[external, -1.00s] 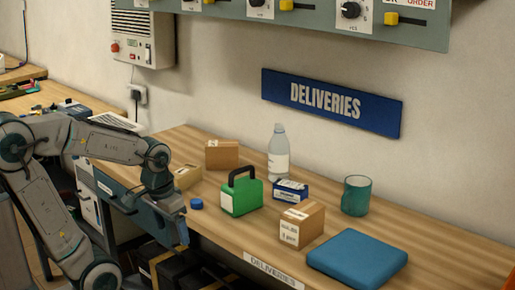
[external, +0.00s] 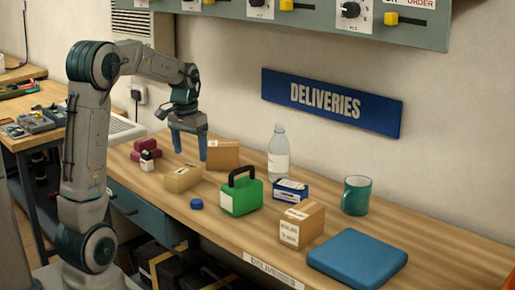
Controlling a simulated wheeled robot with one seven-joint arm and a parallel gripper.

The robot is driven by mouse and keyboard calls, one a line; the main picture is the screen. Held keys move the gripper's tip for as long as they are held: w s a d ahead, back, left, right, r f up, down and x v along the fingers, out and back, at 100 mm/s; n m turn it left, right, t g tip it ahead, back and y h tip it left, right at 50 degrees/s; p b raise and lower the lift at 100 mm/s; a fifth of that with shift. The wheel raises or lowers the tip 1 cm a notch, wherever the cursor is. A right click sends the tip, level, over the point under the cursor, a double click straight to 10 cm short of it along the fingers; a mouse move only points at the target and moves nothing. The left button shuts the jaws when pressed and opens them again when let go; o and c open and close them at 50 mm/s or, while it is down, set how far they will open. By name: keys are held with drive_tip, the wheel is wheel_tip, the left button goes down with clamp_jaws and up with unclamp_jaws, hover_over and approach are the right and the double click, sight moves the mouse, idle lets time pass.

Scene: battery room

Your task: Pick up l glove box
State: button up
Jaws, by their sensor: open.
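My gripper (external: 190,148) is open and empty, pointing down above the back left of the deliveries bench. Several boxes stand on the bench: a brown carton (external: 222,155) just right of my gripper, a low tan box (external: 183,179) in front of it, a blue-and-white box (external: 291,190) near the middle, and a brown carton with a white label (external: 302,225) near the front edge. The labels are too small to read, so I cannot tell which is the l glove box.
A green case (external: 241,198) with a black handle, a blue cap (external: 197,204), a clear bottle (external: 278,152), a teal mug (external: 356,195) and a blue pad (external: 357,259) share the bench (external: 440,240). Dark red items and a small bottle (external: 147,160) sit at the left end.

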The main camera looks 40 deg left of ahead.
drive_tip(key=p, duration=0.3)
hover_over(183, 170)
drive_tip(key=shift+n+g, duration=0.4)
wheel_tip(183, 170, down, 13)
drive_tip(key=shift+f+p, duration=0.1)
drive_tip(key=shift+p, duration=1)
drive_tip(key=c, duration=1.1)
